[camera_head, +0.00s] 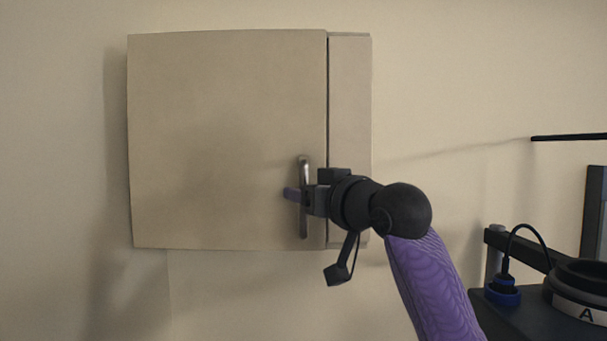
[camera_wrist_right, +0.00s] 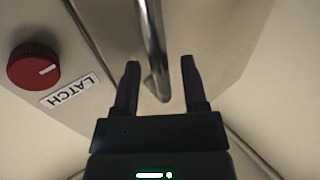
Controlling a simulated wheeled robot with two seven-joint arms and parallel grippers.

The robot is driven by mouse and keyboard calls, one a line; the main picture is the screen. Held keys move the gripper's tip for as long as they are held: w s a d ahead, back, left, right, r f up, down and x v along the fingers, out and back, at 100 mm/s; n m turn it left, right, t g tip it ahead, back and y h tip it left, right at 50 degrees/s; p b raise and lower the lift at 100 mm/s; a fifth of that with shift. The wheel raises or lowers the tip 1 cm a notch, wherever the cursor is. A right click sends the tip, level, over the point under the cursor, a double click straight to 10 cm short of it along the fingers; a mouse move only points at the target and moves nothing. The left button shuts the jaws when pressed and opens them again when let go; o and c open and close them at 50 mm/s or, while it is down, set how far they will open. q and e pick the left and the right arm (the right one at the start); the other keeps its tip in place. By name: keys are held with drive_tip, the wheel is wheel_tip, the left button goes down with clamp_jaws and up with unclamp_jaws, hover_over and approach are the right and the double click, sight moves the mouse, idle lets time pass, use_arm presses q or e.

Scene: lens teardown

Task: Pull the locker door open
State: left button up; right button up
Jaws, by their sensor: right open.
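The locker door (camera_head: 220,110) is a broad beige panel on the wall. A narrow dark seam runs along its right edge; I cannot tell whether it stands slightly ajar. Its vertical metal bar handle (camera_head: 303,228) is near the lower right corner. My right gripper (camera_head: 291,194) is at the handle, coming from the right. In the right wrist view the handle (camera_wrist_right: 150,45) runs down between the open fingers of the gripper (camera_wrist_right: 160,64), with gaps visible on both sides. My left gripper is out of view.
A beige side panel (camera_head: 349,100) borders the door on the right. In the right wrist view it carries a red knob (camera_wrist_right: 33,68) with a white line and a LATCH label (camera_wrist_right: 68,91). Dark equipment (camera_head: 520,312) stands at the lower right. The wall left of the locker is clear.

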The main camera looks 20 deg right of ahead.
drive_tip(key=shift+w+a+f, duration=0.1)
drive_tip(key=shift+w+a, duration=0.05)
drive_tip(key=shift+w, duration=0.4)
clamp_jaws()
idle(1.0)
